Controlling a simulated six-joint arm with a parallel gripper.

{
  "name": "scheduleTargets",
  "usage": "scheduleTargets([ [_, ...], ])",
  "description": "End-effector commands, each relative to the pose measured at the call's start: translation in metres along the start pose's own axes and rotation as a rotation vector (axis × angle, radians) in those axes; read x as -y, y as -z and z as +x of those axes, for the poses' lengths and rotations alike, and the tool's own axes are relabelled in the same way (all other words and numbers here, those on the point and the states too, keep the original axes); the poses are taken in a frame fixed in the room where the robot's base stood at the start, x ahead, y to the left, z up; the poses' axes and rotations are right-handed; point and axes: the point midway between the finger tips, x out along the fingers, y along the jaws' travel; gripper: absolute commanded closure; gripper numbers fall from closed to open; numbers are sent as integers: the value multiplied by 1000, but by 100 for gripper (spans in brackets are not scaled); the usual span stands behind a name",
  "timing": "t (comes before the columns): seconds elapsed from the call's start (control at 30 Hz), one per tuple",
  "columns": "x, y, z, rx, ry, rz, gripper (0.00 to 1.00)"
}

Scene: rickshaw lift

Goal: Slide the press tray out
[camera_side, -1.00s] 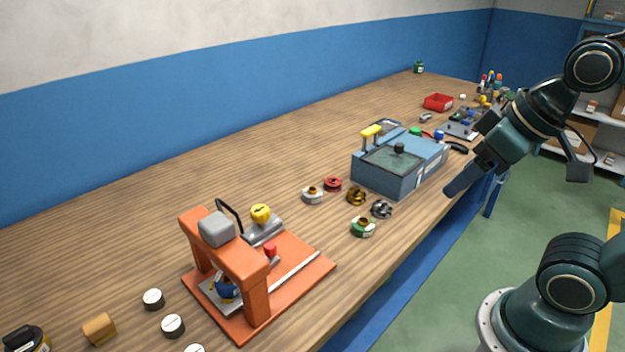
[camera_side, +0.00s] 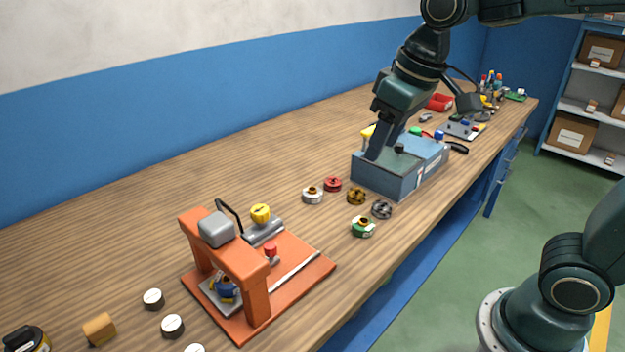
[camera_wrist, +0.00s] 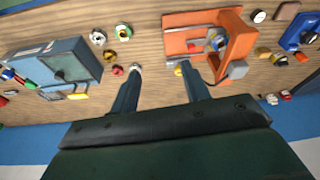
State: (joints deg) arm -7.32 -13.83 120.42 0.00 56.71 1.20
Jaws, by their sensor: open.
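The orange press (camera_side: 255,285) stands at the near left of the bench, with a grey block on top of its arch and a black lever at its back. The press tray (camera_side: 212,298) is a grey plate under the arch, with a blue part (camera_side: 226,288) on it. The press also shows at the upper right of the wrist view (camera_wrist: 240,38). My gripper (camera_side: 376,156) hangs high over the blue box, well apart from the press. In the wrist view its two fingers (camera_wrist: 160,82) are spread with nothing between them.
A blue-grey box (camera_side: 385,180) with a dark lid window stands mid-bench. Several small round parts lie between it and the press, including a green-and-white one (camera_side: 363,227). White-topped discs (camera_side: 172,326) and a tan block (camera_side: 99,329) lie left of the press. The bench behind the press is clear.

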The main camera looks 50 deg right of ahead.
Motion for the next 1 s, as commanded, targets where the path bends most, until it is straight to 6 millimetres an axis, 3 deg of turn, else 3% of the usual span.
scheduleTargets([
  [0.5, 43, 89, 68, 157, 17, -81, 54],
  [0.8, 75, 125, 124, 242, 18, -128, 54],
  [1.0, 91, 136, 152, 281, 17, -149, 54],
])
